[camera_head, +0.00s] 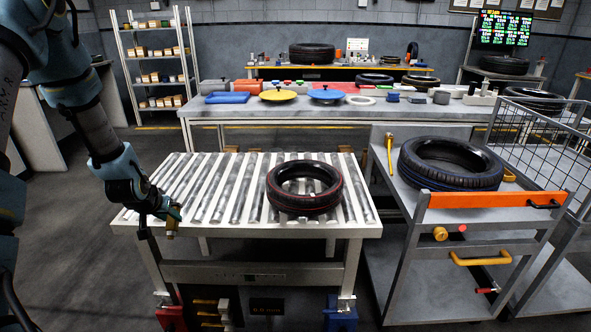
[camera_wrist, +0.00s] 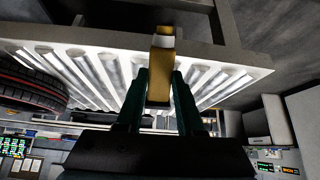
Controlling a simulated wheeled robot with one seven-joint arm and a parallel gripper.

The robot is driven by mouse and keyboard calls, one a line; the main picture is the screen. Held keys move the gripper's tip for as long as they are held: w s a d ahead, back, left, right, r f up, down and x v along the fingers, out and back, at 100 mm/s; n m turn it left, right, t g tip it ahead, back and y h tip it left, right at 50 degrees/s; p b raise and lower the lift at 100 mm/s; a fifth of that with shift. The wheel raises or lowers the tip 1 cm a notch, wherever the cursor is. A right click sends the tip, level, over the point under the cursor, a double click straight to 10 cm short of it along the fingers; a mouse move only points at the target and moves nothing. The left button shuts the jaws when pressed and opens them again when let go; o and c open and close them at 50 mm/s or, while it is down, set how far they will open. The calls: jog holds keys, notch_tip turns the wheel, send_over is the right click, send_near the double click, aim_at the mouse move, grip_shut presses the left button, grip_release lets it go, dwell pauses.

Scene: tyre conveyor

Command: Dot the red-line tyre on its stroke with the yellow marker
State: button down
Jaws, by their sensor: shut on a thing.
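The red-line tyre (camera_head: 305,205) lies flat on the right part of the roller conveyor (camera_head: 160,218). A thin red line runs round it; a separate stroke mark is too small to make out. My gripper (camera_head: 170,216) is at the conveyor's front left corner, well left of the tyre and apart from it. In the wrist view my gripper (camera_wrist: 159,88) is shut on the yellow marker (camera_wrist: 160,72), which sticks out beyond the fingertips with a pale band near its end. The tyre also shows at the left of the wrist view (camera_wrist: 30,88).
A trolley (camera_head: 480,201) with an orange bar and a blue-line tyre (camera_head: 450,178) stands right of the conveyor, beside a wire cage (camera_head: 535,140). Behind is a long table (camera_head: 230,112) with coloured discs and small parts. The rollers left of the tyre are clear.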

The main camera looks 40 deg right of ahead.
jog(key=s+d+r+m+h+b, duration=0.1)
jog(key=d+m+h, duration=0.1)
jog(key=d, duration=0.4)
jog(key=s+d+r+m+t+h+b, duration=0.1)
jog(key=s+d+r+h, duration=0.15)
jog(key=d, duration=0.45)
jog(key=s+d+r+m+h+b, duration=0.1)
jog(key=d+m+h, duration=0.15)
jog(key=d, duration=0.35)
jog(key=s+d+r+m+g+h+b, duration=0.2)
jog(key=s+d+r+h, duration=0.15)
jog(key=s+d, duration=0.4)
jog(key=s+d+r+m+g+h+b, duration=0.1)
jog(key=s+d+r+m+g+h, duration=0.15)
jog(key=s+d+r, duration=0.5)
jog(key=shift+n, duration=0.3)
jog(key=shift+w+d+f+b, duration=0.25)
jog(key=shift+f+b, duration=0.3)
jog(key=shift+f, duration=0.85)
jog(key=shift+w+d+f+b, duration=0.15)
jog(key=shift+w+f+b, duration=0.3)
jog(key=shift+f, duration=1)
jog(key=shift+w+d+f+b, duration=0.15)
jog(key=shift+f+b, duration=0.5)
jog(key=shift+f, duration=0.75)
jog(key=shift+s+f+b, duration=0.1)
jog(key=shift+f+b, duration=0.7)
notch_tip(320, 180, up, 7)
jog(key=p, duration=0.3)
jog(key=shift+r, duration=0.2)
